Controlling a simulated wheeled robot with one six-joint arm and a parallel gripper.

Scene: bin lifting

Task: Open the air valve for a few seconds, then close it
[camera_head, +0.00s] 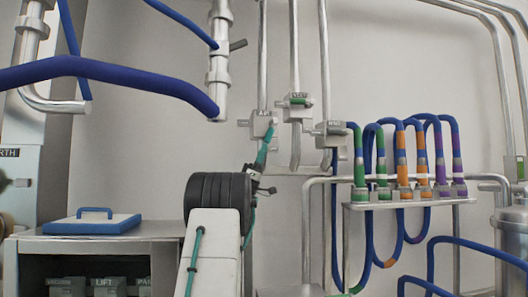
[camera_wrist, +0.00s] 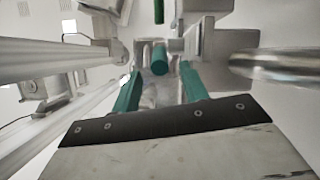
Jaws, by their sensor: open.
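The air valve (camera_head: 262,121) is the left one of three grey valve blocks on the wall pipes in the head view; its small label seems to begin with "A". My gripper (camera_head: 265,148) is just below and in front of it, with its teal fingers pointing up at the block. In the wrist view my gripper (camera_wrist: 160,84) is open, one teal finger on each side. A teal-green round handle (camera_wrist: 160,60) on the valve block lies between and just beyond the fingertips. I cannot tell whether a finger touches it.
The middle valve (camera_head: 299,108) with a green handle and the right valve (camera_head: 330,134) stand close by. A rack (camera_head: 408,203) of coloured hoses is to the right. A blue-and-white lid (camera_head: 92,224) lies on the cabinet at left. A thick blue hose (camera_head: 110,72) crosses the upper left.

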